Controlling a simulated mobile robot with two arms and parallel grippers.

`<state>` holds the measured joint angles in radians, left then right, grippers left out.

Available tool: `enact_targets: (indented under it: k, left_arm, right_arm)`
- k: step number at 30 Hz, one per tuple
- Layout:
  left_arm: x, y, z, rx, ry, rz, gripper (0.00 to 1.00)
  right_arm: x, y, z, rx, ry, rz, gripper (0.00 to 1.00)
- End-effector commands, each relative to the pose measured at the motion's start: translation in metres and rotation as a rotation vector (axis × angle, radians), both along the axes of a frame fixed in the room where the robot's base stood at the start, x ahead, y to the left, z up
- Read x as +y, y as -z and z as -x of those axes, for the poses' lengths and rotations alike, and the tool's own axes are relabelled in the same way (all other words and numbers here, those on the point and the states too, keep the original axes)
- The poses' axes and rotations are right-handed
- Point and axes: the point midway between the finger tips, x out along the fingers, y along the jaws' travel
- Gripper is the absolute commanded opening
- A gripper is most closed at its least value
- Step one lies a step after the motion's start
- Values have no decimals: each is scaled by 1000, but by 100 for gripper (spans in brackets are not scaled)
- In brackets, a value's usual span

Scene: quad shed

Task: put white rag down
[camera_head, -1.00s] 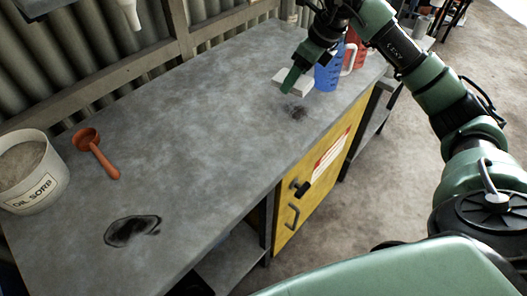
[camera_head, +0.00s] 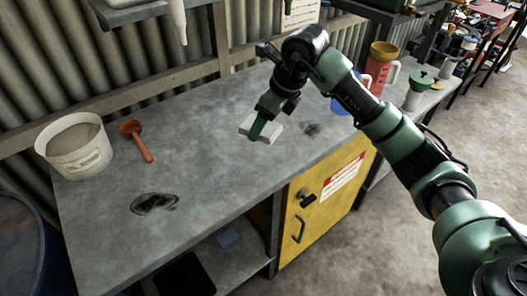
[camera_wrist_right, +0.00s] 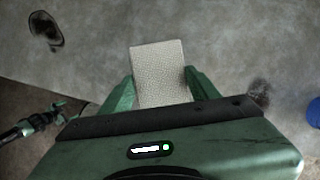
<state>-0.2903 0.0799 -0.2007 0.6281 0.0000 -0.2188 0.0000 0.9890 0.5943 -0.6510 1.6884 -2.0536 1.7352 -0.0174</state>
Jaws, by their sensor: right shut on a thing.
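The white rag (camera_head: 268,128) is a pale folded block in my right gripper (camera_head: 262,128), over the grey workbench top (camera_head: 200,130). In the right wrist view the rag (camera_wrist_right: 158,72) shows a woven texture and sits between the two green fingers of the gripper (camera_wrist_right: 160,88). The fingers are shut on it. I cannot tell exactly how high the rag is above the bench.
A dark oily stain (camera_head: 155,203) lies at the bench's front left, and a smaller one (camera_head: 311,129) right of the rag.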

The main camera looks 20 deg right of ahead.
Motion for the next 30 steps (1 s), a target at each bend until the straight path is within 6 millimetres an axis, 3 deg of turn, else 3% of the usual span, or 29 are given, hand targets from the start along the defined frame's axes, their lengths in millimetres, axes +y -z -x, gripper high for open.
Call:
enact_targets:
  k: [6,14,21,30]
  left_arm:
    - [1,-10,12,18,-1,-2,100]
    - [2,-12,16,24,-1,-3,100]
    - [2,-19,15,23,-1,-3,100]
    - [2,-17,13,20,-1,-3,100]
  right_arm:
    - [0,49,1,4,1,-1,29]
    - [0,70,0,0,1,-2,29]
    - [0,104,1,2,2,-2,29]
    - [0,108,0,-2,0,-1,29]
